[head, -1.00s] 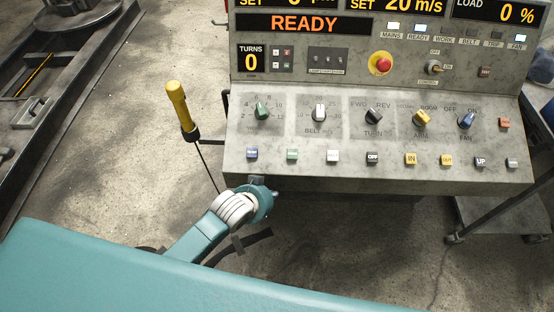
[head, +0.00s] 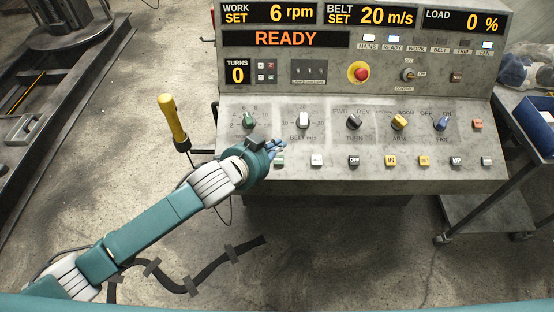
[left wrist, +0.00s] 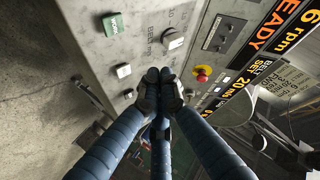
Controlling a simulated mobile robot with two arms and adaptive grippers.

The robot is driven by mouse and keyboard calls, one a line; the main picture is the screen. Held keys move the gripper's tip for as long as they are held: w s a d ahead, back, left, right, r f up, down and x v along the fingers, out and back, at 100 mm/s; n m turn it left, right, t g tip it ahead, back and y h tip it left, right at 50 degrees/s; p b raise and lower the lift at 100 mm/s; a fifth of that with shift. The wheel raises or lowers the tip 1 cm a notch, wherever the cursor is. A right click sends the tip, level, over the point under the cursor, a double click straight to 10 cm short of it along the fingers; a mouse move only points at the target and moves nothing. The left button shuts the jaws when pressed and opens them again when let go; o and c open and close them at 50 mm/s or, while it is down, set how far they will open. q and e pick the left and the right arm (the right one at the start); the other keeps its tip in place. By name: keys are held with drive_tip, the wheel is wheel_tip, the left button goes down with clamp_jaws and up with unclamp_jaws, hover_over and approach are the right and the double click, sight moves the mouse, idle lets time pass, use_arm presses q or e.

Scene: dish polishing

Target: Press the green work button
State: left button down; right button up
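The green button (head: 279,161) is in the bottom row of the grey control panel (head: 420,177), right beside my left gripper's tip in the head view. In the left wrist view a green button with white lettering (left wrist: 112,25) shows at upper left, clear of the fingers. My left gripper (head: 277,146) is over the lower left of the panel. Its blue fingers are together, and the dark fingertips (left wrist: 159,77) meet with nothing visible between them. I cannot tell whether they touch the panel. The blue button left of the green one is hidden behind the gripper. My right gripper is not in view.
Knobs sit above, including a white one (head: 303,119). A red emergency stop (head: 361,73) is higher. A yellow-handled tool (head: 172,119) stands at the panel's left.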

use_arm(q)
drive_tip(key=shift+f, duration=0.1)
drive_tip(key=b, duration=0.7)
hover_over(279, 160)
drive_tip(key=s, duration=0.3)
drive_tip(key=f, duration=0.6)
drive_tip(key=shift+w+a, duration=0.15)
drive_tip(key=shift+a, duration=0.15)
drive_tip(key=shift+w+f+b, duration=0.25)
drive_tip(key=shift+f, duration=0.25)
drive_tip(key=shift+w+f+b, duration=0.2)
drive_tip(key=shift+f+b, duration=0.05)
drive_tip(key=shift+f, duration=0.25)
drive_tip(key=shift+w+f, duration=0.1)
drive_tip(key=shift+f, duration=0.1)
drive_tip(key=shift+w+f, duration=0.1)
drive_tip(key=shift+f, duration=0.1)
